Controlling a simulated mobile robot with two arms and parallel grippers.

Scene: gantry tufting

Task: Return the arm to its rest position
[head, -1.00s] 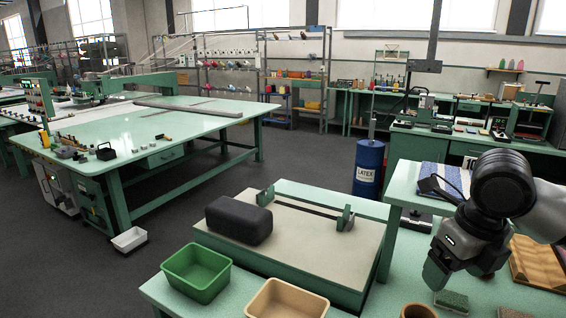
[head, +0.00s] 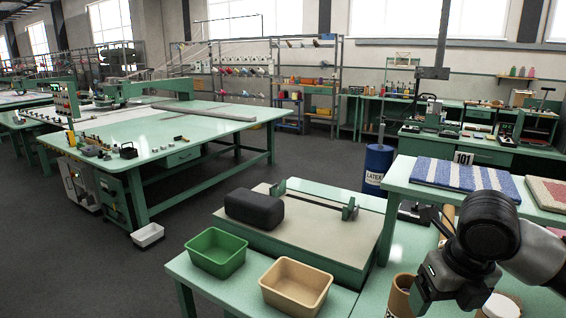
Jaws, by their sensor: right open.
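My left gripper and left arm are not in view.
A green bin (head: 216,252) and a tan bin (head: 296,284) sit on the near bench's left part. Behind them is a cutting board fixture with a black block (head: 254,209).

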